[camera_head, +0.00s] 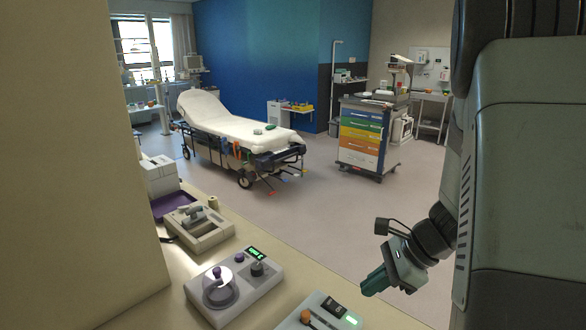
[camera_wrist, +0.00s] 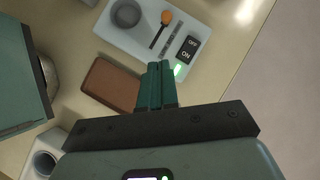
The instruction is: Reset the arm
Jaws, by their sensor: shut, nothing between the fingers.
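My gripper (camera_head: 376,281) hangs at the lower right of the head view, in the air beside the counter, pointing down and to the left. It is shut and holds nothing. In the wrist view its closed green fingers (camera_wrist: 158,84) point up the picture, over the counter (camera_wrist: 74,72). Just past the fingertips in that view lies a white device (camera_wrist: 135,45) with an orange-tipped lever and an ON/OFF panel. A brown pad (camera_wrist: 110,82) lies to the left of the fingers.
In the head view a grey device with a clear dome (camera_head: 222,286) and a beige tray-like unit (camera_head: 200,228) stand on the counter. A purple tray (camera_head: 172,204) and white box (camera_head: 160,174) sit farther back. A stretcher (camera_head: 215,116) and drawer cart (camera_head: 362,138) stand beyond open floor.

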